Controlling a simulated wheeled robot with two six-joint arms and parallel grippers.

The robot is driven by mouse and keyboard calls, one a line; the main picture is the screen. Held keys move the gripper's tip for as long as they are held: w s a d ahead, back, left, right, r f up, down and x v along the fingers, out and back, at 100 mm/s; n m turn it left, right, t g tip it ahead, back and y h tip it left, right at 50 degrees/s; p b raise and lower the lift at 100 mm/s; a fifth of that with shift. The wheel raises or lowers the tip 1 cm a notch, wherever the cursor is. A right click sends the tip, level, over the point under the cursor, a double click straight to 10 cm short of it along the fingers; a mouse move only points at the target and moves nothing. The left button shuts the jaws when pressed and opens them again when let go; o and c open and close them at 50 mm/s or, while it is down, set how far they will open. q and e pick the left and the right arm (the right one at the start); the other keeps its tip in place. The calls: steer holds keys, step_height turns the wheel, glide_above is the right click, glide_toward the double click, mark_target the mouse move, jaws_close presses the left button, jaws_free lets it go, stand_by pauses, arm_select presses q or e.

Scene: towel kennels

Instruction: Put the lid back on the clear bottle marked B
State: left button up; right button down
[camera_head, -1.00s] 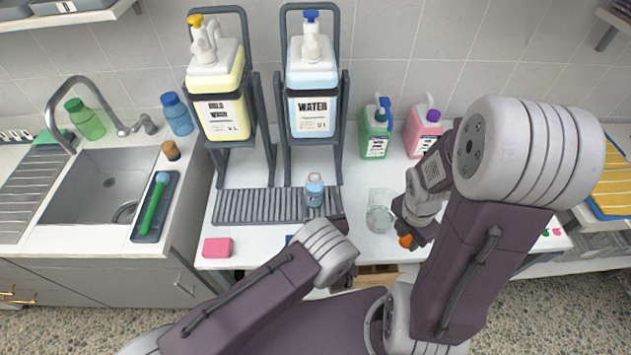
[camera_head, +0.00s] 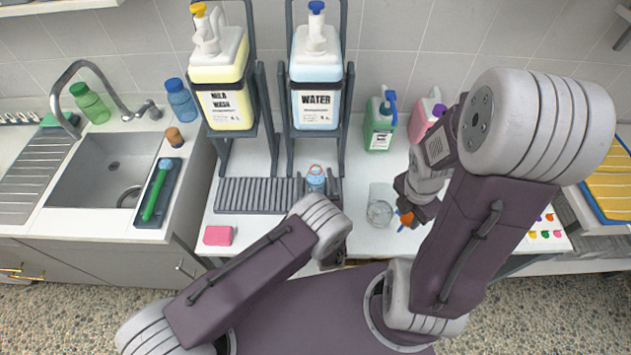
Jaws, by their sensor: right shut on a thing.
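A small clear bottle with blue contents (camera_head: 316,180) stands upright at the right end of the ribbed rack, with an orange ring at its top. No letter on it can be read. My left gripper (camera_head: 317,190) is at this bottle, its dark fingers spread on either side; whether they touch it is unclear. My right gripper (camera_head: 408,214) is shut on a small orange thing (camera_head: 406,218), which may be the lid. It is right of the bottle, beside a clear glass jar (camera_head: 380,211). A thin blue piece shows just below the orange thing.
Large mild wash (camera_head: 220,85) and water (camera_head: 317,95) dispensers stand in dark frames behind the ribbed rack (camera_head: 255,196). Green (camera_head: 379,128) and pink (camera_head: 420,118) bottles are at the back right. A pink sponge (camera_head: 219,236) lies front left. The sink (camera_head: 105,175) is further left.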

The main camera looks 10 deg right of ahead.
mark_target(316, 166)
arm_select(q)
steer(key=shift+w+d+f, duration=0.2)
steer(key=shift+w, duration=0.05)
jaws_close()
arm_select(e)
steer(key=shift+w+d+f, duration=0.15)
steer(key=shift+w+d, duration=0.1)
arm_select(q)
steer(key=shift+s, duration=0.1)
arm_select(e)
steer(key=shift+a, duration=0.1)
arm_select(q)
steer(key=shift+r, duration=0.1)
arm_select(e)
steer(key=shift+s, duration=0.1)
arm_select(q)
step_height(316, 166, up, 10)
steer(key=shift+c, duration=2)
jaws_free()
jaws_close()
